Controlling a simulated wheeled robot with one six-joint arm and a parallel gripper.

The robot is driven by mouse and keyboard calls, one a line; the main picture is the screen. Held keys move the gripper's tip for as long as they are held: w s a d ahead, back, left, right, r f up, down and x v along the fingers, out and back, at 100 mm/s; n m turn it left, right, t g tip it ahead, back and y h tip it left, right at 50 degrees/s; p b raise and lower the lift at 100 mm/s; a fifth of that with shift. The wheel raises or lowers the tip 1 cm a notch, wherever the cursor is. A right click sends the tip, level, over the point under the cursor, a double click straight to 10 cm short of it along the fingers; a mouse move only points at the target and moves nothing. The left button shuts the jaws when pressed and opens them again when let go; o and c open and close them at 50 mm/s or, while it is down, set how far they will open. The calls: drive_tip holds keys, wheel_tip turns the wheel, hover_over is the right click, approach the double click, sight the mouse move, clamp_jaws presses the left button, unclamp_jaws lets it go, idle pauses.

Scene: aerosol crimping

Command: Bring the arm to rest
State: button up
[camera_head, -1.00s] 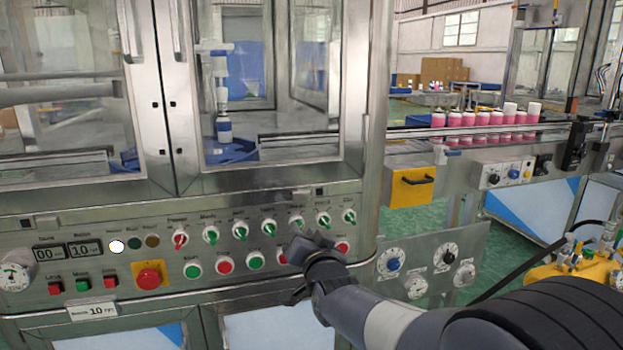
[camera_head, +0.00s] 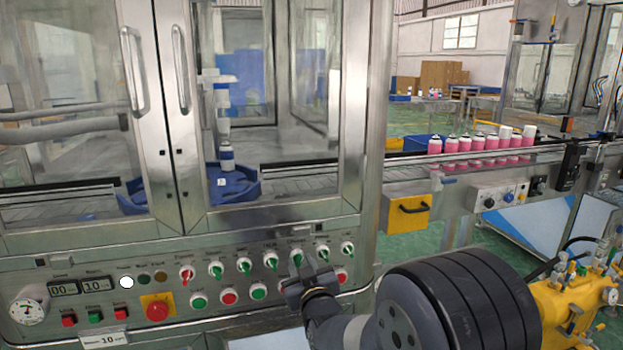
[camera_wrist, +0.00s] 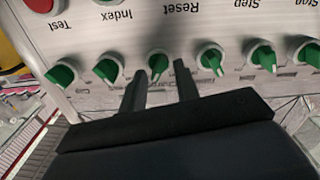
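My gripper (camera_head: 297,281) is in front of the right part of the machine's control panel (camera_head: 215,318). In the wrist view my gripper (camera_wrist: 161,72) has two dark fingers apart, with nothing held between them. A green knob (camera_wrist: 158,65) shows between and beyond the fingertips; I cannot tell how near it is. More green knobs (camera_wrist: 210,60) lie in a row to either side, with upside-down labels such as "Reset" and "Index". My arm covers part of the panel's right end in the head view.
A red emergency button (camera_head: 157,309) on a yellow plate sits at the panel's left. Glass doors (camera_head: 270,100) stand above. A conveyor with pink cans (camera_head: 480,144) runs right of the machine. A yellow unit with gauges (camera_head: 570,290) stands at lower right, beside my arm.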

drive_tip(key=n+p, duration=0.3)
drive_tip(key=p, duration=0.1)
drive_tip(key=shift+a+r, duration=0.1)
drive_tip(key=shift+r, duration=0.1)
drive_tip(key=shift+s+f+n+p, duration=0.2)
drive_tip(key=shift+n+p, duration=0.1)
drive_tip(key=shift+n, duration=0.1)
drive_tip(key=b+v, duration=0.1)
drive_tip(key=v, duration=0.5)
drive_tip(key=shift+s, duration=0.3)
drive_tip(key=shift+s+d+r, duration=0.1)
drive_tip(key=shift+d, duration=0.1)
